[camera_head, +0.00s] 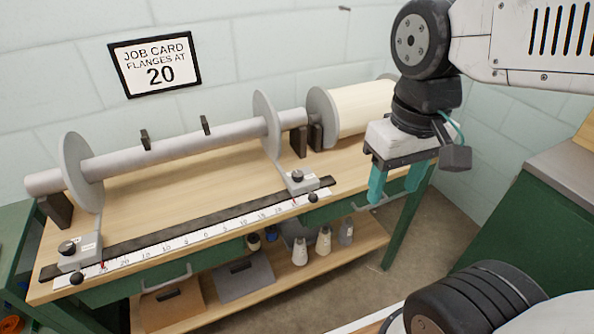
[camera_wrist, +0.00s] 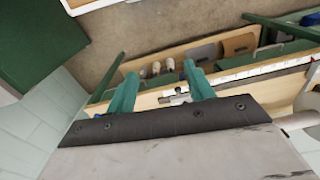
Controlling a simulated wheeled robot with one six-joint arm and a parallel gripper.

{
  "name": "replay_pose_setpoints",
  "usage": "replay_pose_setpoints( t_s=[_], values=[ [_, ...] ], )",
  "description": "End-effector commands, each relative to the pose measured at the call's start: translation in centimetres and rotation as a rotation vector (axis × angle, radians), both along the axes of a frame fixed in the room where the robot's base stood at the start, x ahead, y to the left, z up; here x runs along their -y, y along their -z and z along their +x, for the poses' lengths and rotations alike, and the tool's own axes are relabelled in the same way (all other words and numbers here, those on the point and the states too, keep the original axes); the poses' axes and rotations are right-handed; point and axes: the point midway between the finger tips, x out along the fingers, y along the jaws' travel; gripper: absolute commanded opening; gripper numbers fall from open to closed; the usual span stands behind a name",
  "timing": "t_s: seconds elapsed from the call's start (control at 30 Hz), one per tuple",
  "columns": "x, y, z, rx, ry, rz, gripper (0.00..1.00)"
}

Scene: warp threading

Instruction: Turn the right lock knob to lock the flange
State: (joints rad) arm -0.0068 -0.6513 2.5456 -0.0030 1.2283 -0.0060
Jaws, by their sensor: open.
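The right flange (camera_head: 266,126) is a grey disc standing upright on the grey beam (camera_head: 180,145). Its foot bracket (camera_head: 300,184) sits at the right end of the ruled scale, with a dark knob (camera_head: 297,175) on top and a round black knob (camera_head: 313,197) at its front. I cannot tell for sure which is the lock knob, nor how it is turned. My gripper (camera_head: 394,193) is open and empty, pointing down, right of the bracket and apart from it. In the wrist view its teal fingers (camera_wrist: 159,70) spread with the bench beyond.
The left flange (camera_head: 76,170) has a similar bracket (camera_head: 80,252). A white scale (camera_head: 190,240) runs along the bench front. A job card (camera_head: 155,64) reads "flanges at 20". A cream roll (camera_head: 362,108) lies at the back right. Bottles (camera_head: 324,240) stand on the shelf below.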

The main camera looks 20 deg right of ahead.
Motion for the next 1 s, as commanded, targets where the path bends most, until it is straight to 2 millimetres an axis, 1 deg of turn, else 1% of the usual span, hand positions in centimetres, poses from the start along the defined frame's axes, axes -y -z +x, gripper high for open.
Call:
replay_pose_setpoints(
  t_s=[0.03,0.17,0.37,0.4,0.47,0.5,0.57,0.6,0.7,0.8,0.87,0.9,0.93,1.0],
  values=[
    [-0.1,0.5,1.0,-0.043,-0.006,-0.001,0.53],
    [-0.5,1.6,4.5,-0.114,-0.038,-0.001,0.53],
    [-1.4,4.3,11.0,-0.174,-0.14,0.002,0.53],
    [-1.6,5.1,12.4,-0.182,-0.165,0.003,0.53],
    [-1.9,6.3,14.5,-0.19,-0.205,0.005,0.53],
    [-2.1,7.2,15.9,-0.194,-0.235,0.008,0.53],
    [-2.5,8.6,18.2,-0.196,-0.282,0.011,0.53],
    [-2.8,9.7,19.6,-0.194,-0.315,0.012,0.53],
    [-3.4,12.1,23.1,-0.181,-0.398,0.017,0.53],
    [-3.9,14.0,26.2,-0.152,-0.479,0.018,0.53],
    [-4.1,14.6,28.1,-0.121,-0.529,0.015,0.53],
    [-4.2,14.5,29.7,-0.083,-0.573,0.01,0.53],
    [-4.3,14.0,30.6,-0.052,-0.601,0.004,0.53],
    [-4.3,13.7,31.2,-0.022,-0.645,-0.003,0.53]
  ],
)
